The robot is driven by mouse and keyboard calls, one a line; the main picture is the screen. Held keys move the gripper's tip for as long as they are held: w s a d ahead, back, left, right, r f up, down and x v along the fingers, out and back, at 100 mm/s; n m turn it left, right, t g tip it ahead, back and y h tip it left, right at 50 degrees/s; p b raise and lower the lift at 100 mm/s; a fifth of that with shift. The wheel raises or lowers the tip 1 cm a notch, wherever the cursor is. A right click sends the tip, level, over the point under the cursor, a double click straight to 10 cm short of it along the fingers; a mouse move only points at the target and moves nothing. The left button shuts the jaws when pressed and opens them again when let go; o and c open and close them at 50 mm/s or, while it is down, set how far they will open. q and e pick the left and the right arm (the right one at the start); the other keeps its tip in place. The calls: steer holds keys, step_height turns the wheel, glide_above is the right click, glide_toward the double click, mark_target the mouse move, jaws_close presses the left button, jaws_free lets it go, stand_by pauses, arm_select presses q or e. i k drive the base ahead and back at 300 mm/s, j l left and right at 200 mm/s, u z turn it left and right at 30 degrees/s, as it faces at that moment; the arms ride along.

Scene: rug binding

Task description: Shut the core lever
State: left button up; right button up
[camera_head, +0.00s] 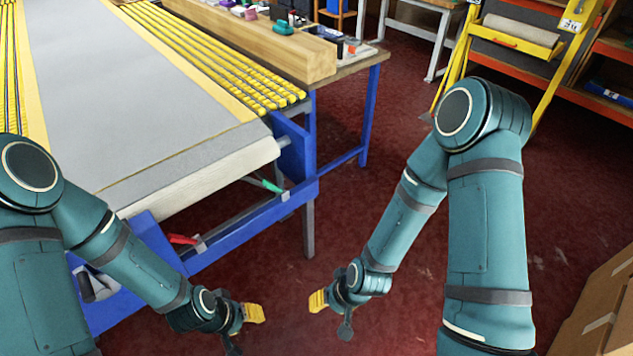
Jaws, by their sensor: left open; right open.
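Two small levers show on the blue frame of the machine at its near end. A red lever (182,239) sticks out to the left of a grey bracket, above the frame's front rail. A green lever (271,186) sits further right, below the pale roll (205,175), by another grey bracket. I cannot tell from the picture which one is the core lever. My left gripper (244,326) is open and empty, in front of the rail and lower right of the red lever. My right gripper (329,314) is open and empty over the floor, further right. Neither gripper touches a lever.
The blue frame (245,220) carries a grey sheet (130,90) with yellow edging. A wooden beam (250,45) and a workbench (362,52) stand behind. A yellow stepladder (515,40) and cardboard boxes (603,305) are at right. The red floor (400,310) between is clear.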

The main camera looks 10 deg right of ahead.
mark_target(267, 184)
steer(key=i+j+z, duration=0.75)
steer(key=i+l, duration=0.05)
